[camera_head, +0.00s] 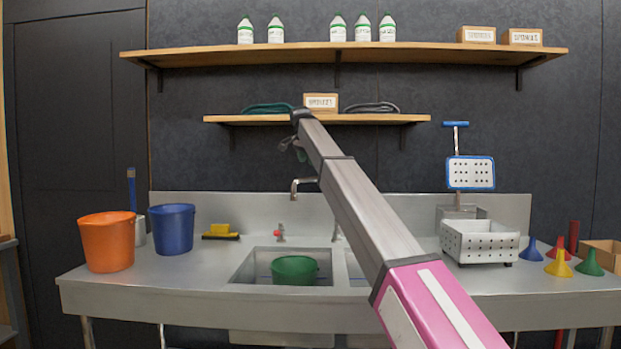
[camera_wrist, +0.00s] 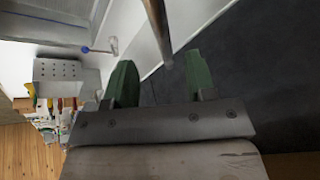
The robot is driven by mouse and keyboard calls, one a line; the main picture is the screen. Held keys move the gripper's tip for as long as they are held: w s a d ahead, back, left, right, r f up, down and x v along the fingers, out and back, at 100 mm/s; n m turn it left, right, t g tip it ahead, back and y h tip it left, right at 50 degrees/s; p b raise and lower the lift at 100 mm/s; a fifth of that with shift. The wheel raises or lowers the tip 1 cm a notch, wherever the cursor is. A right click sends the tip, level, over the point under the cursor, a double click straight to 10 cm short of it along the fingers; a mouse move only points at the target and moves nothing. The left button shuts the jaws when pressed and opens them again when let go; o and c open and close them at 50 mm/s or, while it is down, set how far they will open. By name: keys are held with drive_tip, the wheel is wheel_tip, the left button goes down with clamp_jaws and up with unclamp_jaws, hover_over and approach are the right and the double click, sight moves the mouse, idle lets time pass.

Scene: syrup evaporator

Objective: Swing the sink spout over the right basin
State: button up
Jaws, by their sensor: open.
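The sink spout (camera_head: 305,184) shows in the head view left of my arm, with its outlet bent down over the left basin (camera_head: 240,268). The right basin (camera_head: 356,272) is mostly hidden behind my arm. My gripper (camera_head: 299,133) is above the spout in the head view, its fingers small and partly hidden. In the wrist view my gripper (camera_wrist: 160,72) is open, with green fingers apart. A metal tube (camera_wrist: 157,30), which looks like part of the spout, ends between the fingertips in the picture; contact cannot be told.
A green tub (camera_head: 295,270) sits in the left basin. A red tap knob (camera_head: 280,234) stands behind it; a blue knob (camera_wrist: 87,50) shows in the wrist view. Orange and blue buckets (camera_head: 172,229) stand left, a perforated basket (camera_head: 480,241) right. A low shelf (camera_head: 240,119) is close behind my gripper.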

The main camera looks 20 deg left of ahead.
drive_tip(key=x, duration=0.8)
drive_tip(key=shift+f, duration=0.2)
drive_tip(key=shift+d, duration=0.1)
clamp_jaws()
